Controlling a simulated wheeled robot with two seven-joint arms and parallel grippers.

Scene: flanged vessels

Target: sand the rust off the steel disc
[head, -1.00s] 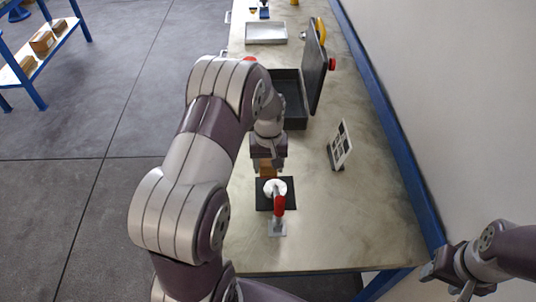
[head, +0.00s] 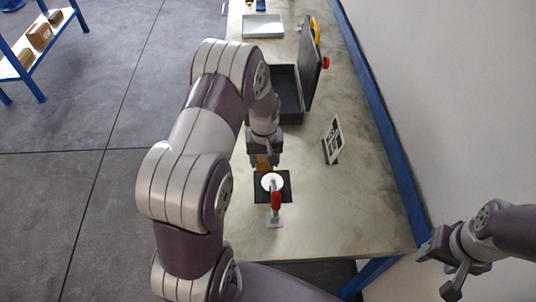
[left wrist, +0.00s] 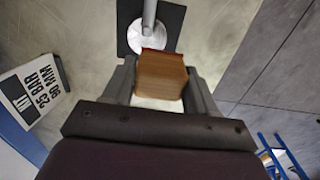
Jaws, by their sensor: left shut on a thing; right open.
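The steel disc (head: 271,180) lies on a black mat (head: 287,188) near the front of the bench. It also shows in the left wrist view (left wrist: 135,42), bright grey, with a clamp arm across it; I cannot make out rust. The toggle clamp with a red handle (head: 276,201) stands at the mat's near edge. My left gripper (head: 263,166) is shut on a brown sanding block (left wrist: 161,75), just beyond the disc. The block looks close to the disc's edge; I cannot tell whether they touch. My right gripper (head: 449,272) is open and empty, off the bench at the right.
A printed sign (head: 333,140) stands right of the mat. A dark case (head: 289,95) with its lid up sits farther back, and a metal tray (head: 263,26) beyond it. The bench (head: 340,215) is bare to the right of the clamp.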

